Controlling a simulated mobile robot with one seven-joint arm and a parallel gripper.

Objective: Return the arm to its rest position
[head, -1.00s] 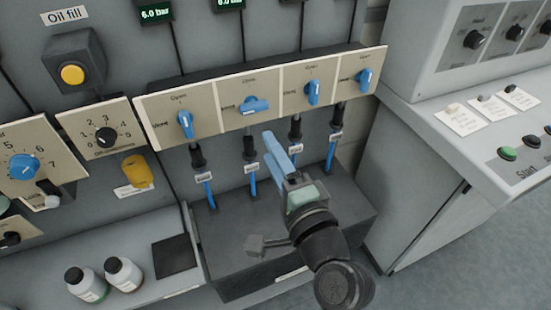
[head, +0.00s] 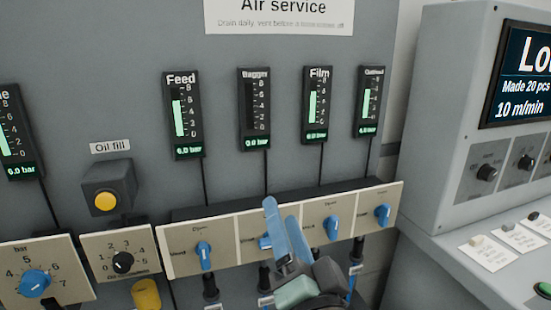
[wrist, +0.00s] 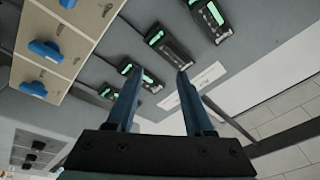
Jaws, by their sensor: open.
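My gripper (head: 281,212) is in front of the valve panel (head: 230,250), its two blue fingers pointing up and overlapping the second and third valve sections. In the wrist view the fingers (wrist: 158,85) stand apart with nothing between them. The blue second valve handle (head: 264,241) is partly hidden behind a finger. The first (head: 204,255), third (head: 331,228) and fourth (head: 382,214) blue handles stand roughly upright. My arm beyond the gripper is mostly below the head view.
Above the panel are the Feed (head: 182,115), Bagger (head: 254,110), Film (head: 317,105) and a fourth gauge (head: 369,102). Bagger reads 0.0 bar with a dark column; the others are lit green. A control console (head: 440,130) stands at the right. A yellow Oil fill button (head: 106,202) is at the left.

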